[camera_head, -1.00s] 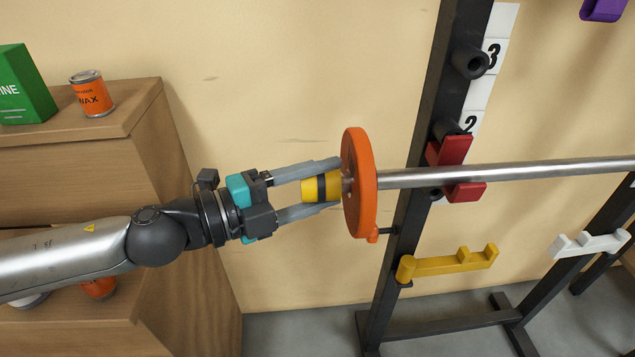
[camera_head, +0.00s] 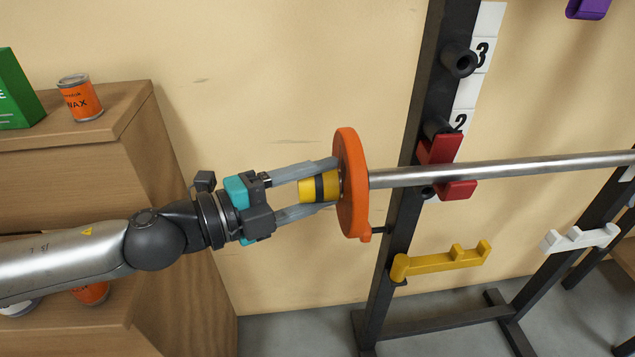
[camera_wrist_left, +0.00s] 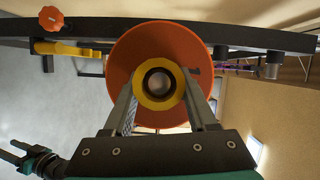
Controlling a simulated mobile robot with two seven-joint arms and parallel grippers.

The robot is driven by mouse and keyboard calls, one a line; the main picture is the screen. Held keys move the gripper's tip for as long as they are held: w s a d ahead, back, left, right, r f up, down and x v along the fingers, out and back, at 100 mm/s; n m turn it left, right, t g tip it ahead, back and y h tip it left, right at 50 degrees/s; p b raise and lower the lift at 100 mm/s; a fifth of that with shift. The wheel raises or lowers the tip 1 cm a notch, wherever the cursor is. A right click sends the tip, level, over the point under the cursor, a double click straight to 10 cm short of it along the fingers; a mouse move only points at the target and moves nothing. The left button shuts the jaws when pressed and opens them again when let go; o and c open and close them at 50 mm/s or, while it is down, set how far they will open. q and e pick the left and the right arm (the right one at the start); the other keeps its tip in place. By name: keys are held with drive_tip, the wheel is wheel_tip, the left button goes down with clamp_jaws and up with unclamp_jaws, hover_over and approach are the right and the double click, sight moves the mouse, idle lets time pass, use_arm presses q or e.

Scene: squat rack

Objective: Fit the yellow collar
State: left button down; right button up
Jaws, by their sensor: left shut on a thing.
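The yellow collar (camera_head: 319,187), with a black band, is between the fingers of my left gripper (camera_head: 335,182), which is shut on it. The orange plate (camera_head: 352,183) is on the steel bar (camera_head: 500,170), just right of the collar. In the left wrist view the collar (camera_wrist_left: 144,86) faces the camera in front of the plate (camera_wrist_left: 120,60). The grey bar end (camera_wrist_left: 158,84) shows inside its round hole, roughly centred. The fingers hide part of the collar's sides. A dark and teal part at the lower left there looks like my right gripper (camera_wrist_left: 14,157); its jaws are unclear.
The bar rests in a red hook (camera_head: 440,150) on the dark rack upright (camera_head: 400,220). A yellow arm (camera_head: 440,262) and a white one (camera_head: 580,238) sit lower. A wooden cabinet (camera_head: 185,240) stands left, with an orange can (camera_head: 80,98) and a green box (camera_head: 18,95).

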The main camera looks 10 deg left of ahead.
use_arm(q)
drive_tip(key=shift+c, duration=1.6)
unclamp_jaws()
drive_tip(key=shift+d, duration=0.1)
drive_tip(key=shift+o, duration=1)
drive_tip(key=shift+s+f, duration=0.1)
drive_tip(key=shift+f, duration=0.05)
